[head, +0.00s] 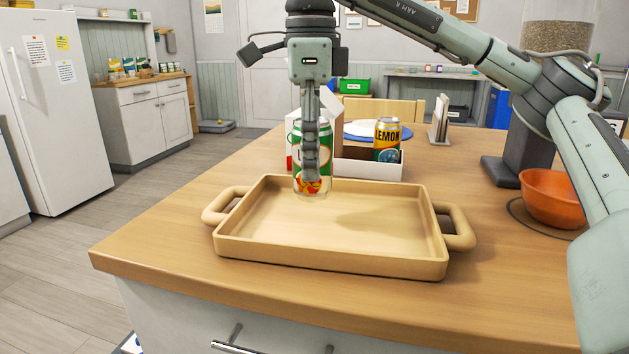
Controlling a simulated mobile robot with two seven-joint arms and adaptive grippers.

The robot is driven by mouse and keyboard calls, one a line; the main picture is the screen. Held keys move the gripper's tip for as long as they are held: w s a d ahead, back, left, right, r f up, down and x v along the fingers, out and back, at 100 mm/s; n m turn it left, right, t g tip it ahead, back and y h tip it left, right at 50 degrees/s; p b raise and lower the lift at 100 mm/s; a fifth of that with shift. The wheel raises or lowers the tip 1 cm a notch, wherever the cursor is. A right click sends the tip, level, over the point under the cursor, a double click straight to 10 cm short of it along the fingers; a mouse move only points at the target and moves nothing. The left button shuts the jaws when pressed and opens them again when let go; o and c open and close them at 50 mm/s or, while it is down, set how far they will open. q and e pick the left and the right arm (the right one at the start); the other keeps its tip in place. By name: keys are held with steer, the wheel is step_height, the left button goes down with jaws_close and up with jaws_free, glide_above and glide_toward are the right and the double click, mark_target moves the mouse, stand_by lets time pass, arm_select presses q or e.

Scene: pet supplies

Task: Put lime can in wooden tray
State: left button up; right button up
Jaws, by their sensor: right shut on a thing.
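A green and white can (299,168), which looks like the lime can, is upright in my right gripper (311,165). The gripper points straight down and is shut on it, and its fingers hide the middle of the label. The can shows over the far left part of the wooden tray (335,263). It seems to be held above the tray floor, though the exact gap is hard to tell. The tray has two side handles and is otherwise empty. My left gripper is not in view.
A blue-rimmed plate (366,130) is farther back. An orange bowl (553,196) and a tall kibble dispenser (556,48) stand at the right. The counter left of the tray is clear.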

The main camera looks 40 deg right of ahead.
steer(key=shift+d+f, duration=0.15)
steer(key=shift+d, duration=0.05)
step_height(320, 180, down, 3)
steer(key=shift+f, duration=0.15)
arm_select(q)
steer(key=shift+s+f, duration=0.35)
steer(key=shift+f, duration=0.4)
arm_select(e)
steer(key=shift+f, duration=0.3)
steer(key=shift+f, duration=0.1)
steer(key=shift+f, duration=0.1)
steer(key=o, duration=1.4)
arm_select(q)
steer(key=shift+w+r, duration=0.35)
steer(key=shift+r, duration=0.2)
arm_select(e)
steer(key=shift+o, duration=0.3)
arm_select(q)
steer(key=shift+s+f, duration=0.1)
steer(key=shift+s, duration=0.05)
